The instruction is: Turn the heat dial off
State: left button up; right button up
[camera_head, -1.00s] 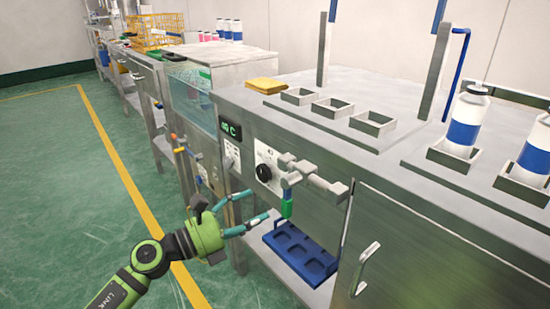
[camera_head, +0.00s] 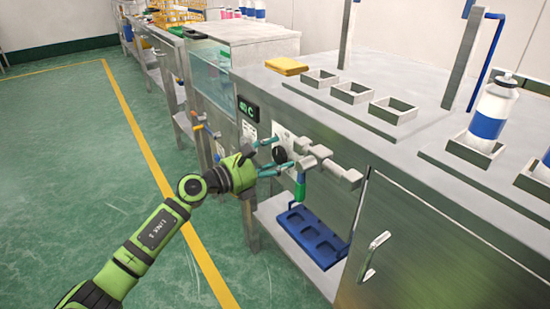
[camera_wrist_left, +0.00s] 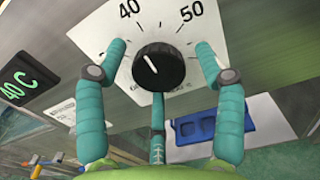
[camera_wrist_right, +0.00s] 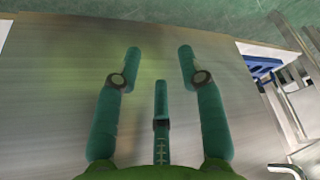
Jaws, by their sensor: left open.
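The heat dial is a black ribbed knob (camera_wrist_left: 158,66) with a white pointer line, on a white plate (camera_wrist_left: 100,30) marked 40 and 50. In the left wrist view its pointer is toward the upper left. It also shows in the head view (camera_head: 279,154). A display (camera_wrist_left: 27,79) beside it reads 40 C. My left gripper (camera_head: 273,158) is open. Its fingers stand on both sides of the knob, with the third finger below it; I cannot tell whether any touch. My right gripper (camera_wrist_right: 160,65) is open and empty before a bare metal surface.
A cabinet handle (camera_head: 373,257) protrudes at the right. The green floor at left is clear.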

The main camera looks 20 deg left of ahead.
pick_arm(q)
jog(key=c, duration=1.1)
jog(key=shift+c, duration=0.2)
jog(key=shift+f, duration=0.1)
pick_arm(e)
jog(key=shift+s+d, duration=0.1)
jog(key=shift+s, duration=0.2)
